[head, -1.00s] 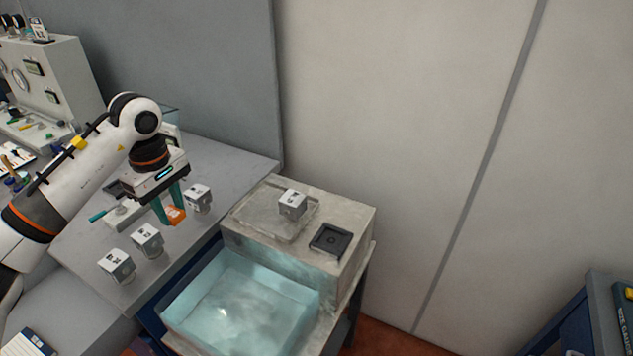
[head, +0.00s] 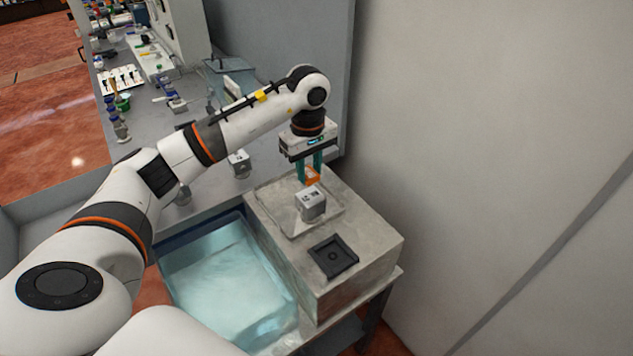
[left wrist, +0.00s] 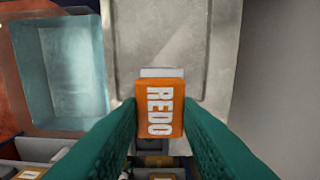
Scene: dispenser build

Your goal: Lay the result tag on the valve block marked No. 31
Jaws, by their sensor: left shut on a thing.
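My left gripper (head: 310,168) is shut on an orange result tag (head: 313,178). In the left wrist view the tag (left wrist: 160,108) reads REDO and sits between the teal fingers. In the head view the tag is just above and behind a grey valve block (head: 311,206), which stands on a shallow tray on the stone-like stand. Whether tag and block touch is unclear. Its label is too small to read surely. In the left wrist view a pale block edge (left wrist: 162,72) shows past the tag. My right gripper is out of view.
A water-filled basin (head: 225,275) lies left of the stand (head: 375,245). A black square fixture (head: 333,256) sits on the stand's front. Other valve blocks (head: 239,164) stand on the grey bench (head: 212,190), partly behind my arm. A wall rises behind and right.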

